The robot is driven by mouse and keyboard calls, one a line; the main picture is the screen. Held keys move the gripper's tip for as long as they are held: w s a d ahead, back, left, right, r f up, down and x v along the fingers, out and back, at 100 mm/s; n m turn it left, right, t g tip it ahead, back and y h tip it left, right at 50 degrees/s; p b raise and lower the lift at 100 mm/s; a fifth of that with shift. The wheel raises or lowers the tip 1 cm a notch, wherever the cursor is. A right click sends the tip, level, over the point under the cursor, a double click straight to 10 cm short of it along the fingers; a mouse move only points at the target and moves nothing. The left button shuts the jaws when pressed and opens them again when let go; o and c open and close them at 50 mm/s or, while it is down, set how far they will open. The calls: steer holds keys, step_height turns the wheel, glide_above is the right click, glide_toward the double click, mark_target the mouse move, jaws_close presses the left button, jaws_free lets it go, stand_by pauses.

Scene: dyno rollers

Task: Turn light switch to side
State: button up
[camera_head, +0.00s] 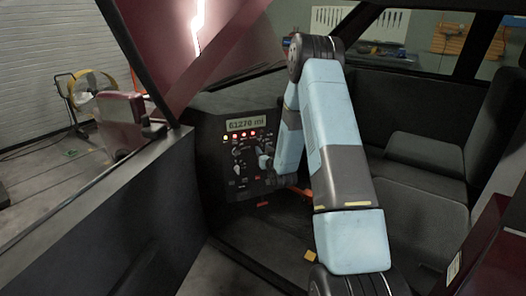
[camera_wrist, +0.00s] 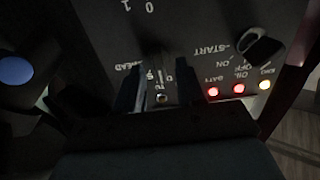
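The dark control panel (camera_head: 238,178) stands in the vehicle cab, left of my arm in the head view. In the wrist view the panel (camera_wrist: 185,25) appears upside down and close. My gripper (camera_wrist: 160,82) points at it with two fingers spread apart; panel lettering shows between them. A "HEAD" label (camera_wrist: 129,65) is beside the left finger. The light switch seems to be the dark, dim shape between the fingertips, partly hidden; its position and any contact are unclear. In the head view my gripper (camera_head: 266,160) is small, in front of the panel's right part.
A black knob (camera_wrist: 263,48) by a "START" label is right of my fingers in the wrist view, above lit indicators (camera_wrist: 239,88). A mileage display (camera_head: 246,123) tops the panel. A seat (camera_head: 425,190) stands right of my arm; the door (camera_head: 110,215) bounds the left.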

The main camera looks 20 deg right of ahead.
steer(key=shift+w, duration=0.35)
steer(key=shift+c, duration=0.2)
jaws_close()
